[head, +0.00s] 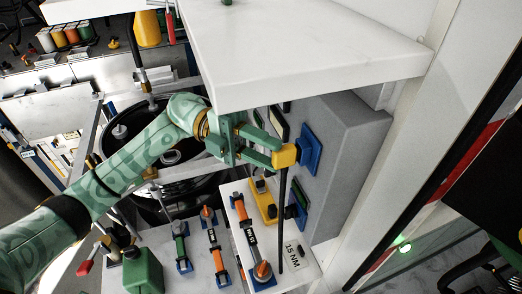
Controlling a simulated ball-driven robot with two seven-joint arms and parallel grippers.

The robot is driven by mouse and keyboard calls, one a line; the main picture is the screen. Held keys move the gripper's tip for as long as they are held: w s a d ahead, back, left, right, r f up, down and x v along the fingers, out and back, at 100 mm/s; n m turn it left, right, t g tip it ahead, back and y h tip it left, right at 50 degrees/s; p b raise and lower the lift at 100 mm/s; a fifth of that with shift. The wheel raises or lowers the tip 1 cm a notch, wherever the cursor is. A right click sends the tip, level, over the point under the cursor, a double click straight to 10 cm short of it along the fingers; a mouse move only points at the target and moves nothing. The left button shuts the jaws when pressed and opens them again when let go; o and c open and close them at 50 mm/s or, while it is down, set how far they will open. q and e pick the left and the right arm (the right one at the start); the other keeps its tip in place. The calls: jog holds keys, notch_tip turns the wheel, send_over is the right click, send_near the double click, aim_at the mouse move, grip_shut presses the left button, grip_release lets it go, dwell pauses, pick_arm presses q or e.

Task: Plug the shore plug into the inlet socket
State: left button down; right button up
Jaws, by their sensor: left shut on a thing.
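My left gripper (268,149) reaches in from the left and is shut on the yellow shore plug (285,157). A black cable (282,215) hangs down from the plug. The blue inlet socket (310,149) is a square plate on the side of the grey box (345,150). The plug is right beside the socket's face and hides part of it. I cannot tell whether the plug is in the socket or just in front of it. My right gripper is not in view.
A white shelf (310,50) juts out just above my left gripper. A green canister (143,271) stands at the lower left.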

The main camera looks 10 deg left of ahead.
pick_arm(q)
jog(key=c, duration=1)
grip_release()
jog(key=shift+o, duration=0.7)
jog(key=shift+w+d, duration=0.1)
jog(key=s+a+b, duration=0.1)
jog(key=s+a, duration=0.2)
jog(key=a, duration=0.2)
jog(key=shift+s, duration=0.25)
